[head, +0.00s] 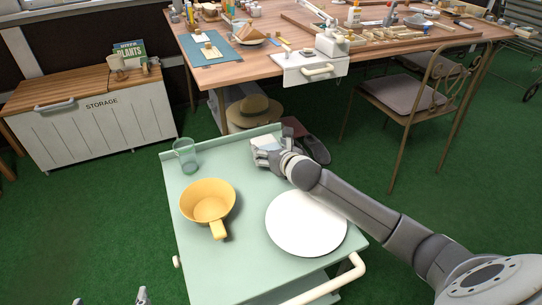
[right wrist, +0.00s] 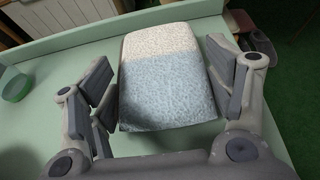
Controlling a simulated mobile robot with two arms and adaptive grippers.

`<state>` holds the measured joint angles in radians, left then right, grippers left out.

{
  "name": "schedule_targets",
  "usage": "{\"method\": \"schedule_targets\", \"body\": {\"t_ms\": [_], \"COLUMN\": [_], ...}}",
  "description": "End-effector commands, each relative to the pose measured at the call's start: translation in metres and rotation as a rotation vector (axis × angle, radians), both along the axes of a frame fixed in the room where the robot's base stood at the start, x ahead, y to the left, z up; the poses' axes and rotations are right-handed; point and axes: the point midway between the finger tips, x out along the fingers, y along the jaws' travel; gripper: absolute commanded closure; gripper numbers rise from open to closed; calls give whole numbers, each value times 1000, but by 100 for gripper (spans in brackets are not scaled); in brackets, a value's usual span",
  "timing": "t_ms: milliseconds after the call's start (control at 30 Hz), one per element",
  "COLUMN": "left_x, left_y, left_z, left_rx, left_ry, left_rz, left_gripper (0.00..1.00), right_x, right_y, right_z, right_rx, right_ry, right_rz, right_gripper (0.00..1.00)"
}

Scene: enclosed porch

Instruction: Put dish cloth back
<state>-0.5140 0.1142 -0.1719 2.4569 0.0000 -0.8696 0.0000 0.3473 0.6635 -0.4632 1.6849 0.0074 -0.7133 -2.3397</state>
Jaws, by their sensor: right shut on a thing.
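The dish cloth (right wrist: 165,85), a folded block in pale blue and cream, sits between the fingers of my right gripper (right wrist: 160,95) in the right wrist view. In the head view the right gripper (head: 268,158) is at the far right corner of the pale green cart (head: 190,245), shut on the cloth (head: 264,143). The cloth is by the cart's raised back edge; whether it touches the top is unclear. Only two fingertips of my left gripper (head: 110,300) show at the bottom edge, well apart, with nothing seen between them.
The cart also holds a clear green glass (head: 185,155), a yellow pan-like cup (head: 208,201) and a white plate (head: 306,223). Behind it stand a cluttered wooden table (head: 260,62), a chair (head: 405,92) and a storage chest (head: 95,120). A straw hat (head: 253,110) is under the table.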

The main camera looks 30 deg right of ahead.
Motion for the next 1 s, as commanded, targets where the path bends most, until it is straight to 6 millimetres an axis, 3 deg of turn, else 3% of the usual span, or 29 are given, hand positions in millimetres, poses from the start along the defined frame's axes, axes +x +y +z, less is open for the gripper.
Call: {"method": "schedule_targets", "body": {"t_ms": [300,900,933,1000], "left_x": [19,18,18,18], "left_y": [-9,-9,-8,-8], "left_z": [30,28,28,27], "left_rx": [-42,-38,-38,-38], "left_ry": [-176,-164,-164,-162], "left_rz": [-11,-12,-11,-10], "left_gripper": [0,0,0,0], "right_x": [0,-1,-1,-1], "right_y": [0,0,0,0], "right_z": [-13,-24,-25,-25], "right_rx": [0,-1,0,0], "right_ry": [1,4,5,7], "right_rz": [-1,0,-1,-1], "right_gripper": [48,48,21,12]}}
